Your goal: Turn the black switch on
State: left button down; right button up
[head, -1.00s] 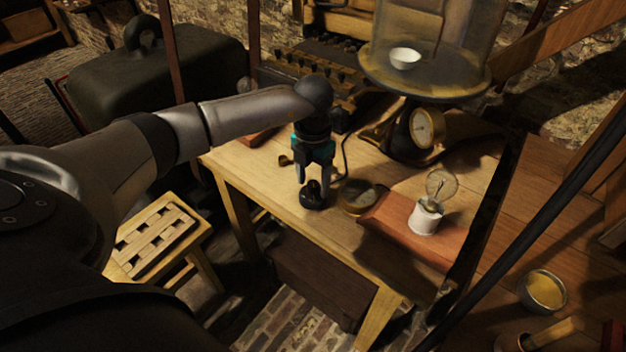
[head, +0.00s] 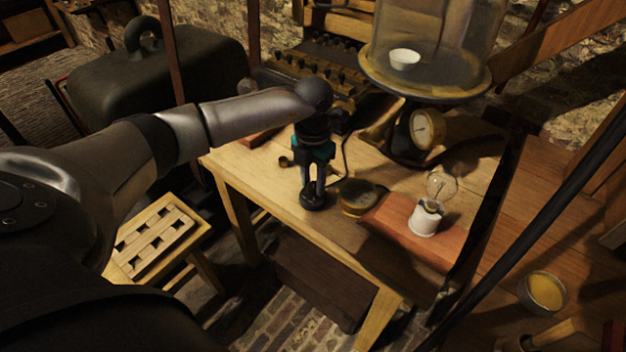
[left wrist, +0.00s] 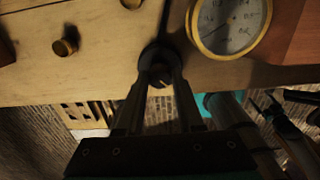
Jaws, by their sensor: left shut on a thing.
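The black switch (head: 312,201) is a small round black piece on the wooden table near its front edge. It also shows in the left wrist view (left wrist: 152,56), partly hidden by my fingers. My left gripper (head: 313,188) points down onto the switch, its fingers close together and shut on the switch's knob. In the left wrist view the fingertips (left wrist: 161,78) meet at the switch. A light bulb (head: 441,187) in a white socket (head: 425,219) stands on a reddish wooden board to the right; no glow is visible. My right gripper is not in view.
A round brass dial gauge (head: 360,196) lies just right of the switch, beside the reddish board (head: 385,216). A small brass knob (left wrist: 65,47) is to the left. A glass dome stand (head: 425,85) with a gauge is behind. Table front edge is close.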

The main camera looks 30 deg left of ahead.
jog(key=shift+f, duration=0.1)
pick_arm(q)
jog(key=m+b, duration=0.1)
jog(key=m, duration=0.4)
jog(key=shift+m, duration=0.4)
jog(key=m+b, duration=0.1)
jog(key=m, duration=0.5)
jog(key=shift+w+m+b, duration=0.1)
jog(key=shift+m+b, duration=0.35)
jog(key=shift+m, duration=1.65)
jog(key=shift+m+b, duration=0.4)
jog(key=shift+m, duration=0.3)
jog(key=shift+r, duration=0.1)
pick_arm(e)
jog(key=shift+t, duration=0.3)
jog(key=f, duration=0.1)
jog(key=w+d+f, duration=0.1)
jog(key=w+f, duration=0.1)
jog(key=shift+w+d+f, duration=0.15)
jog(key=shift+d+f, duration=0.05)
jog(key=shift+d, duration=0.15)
pick_arm(q)
jog(key=shift+m, duration=0.3)
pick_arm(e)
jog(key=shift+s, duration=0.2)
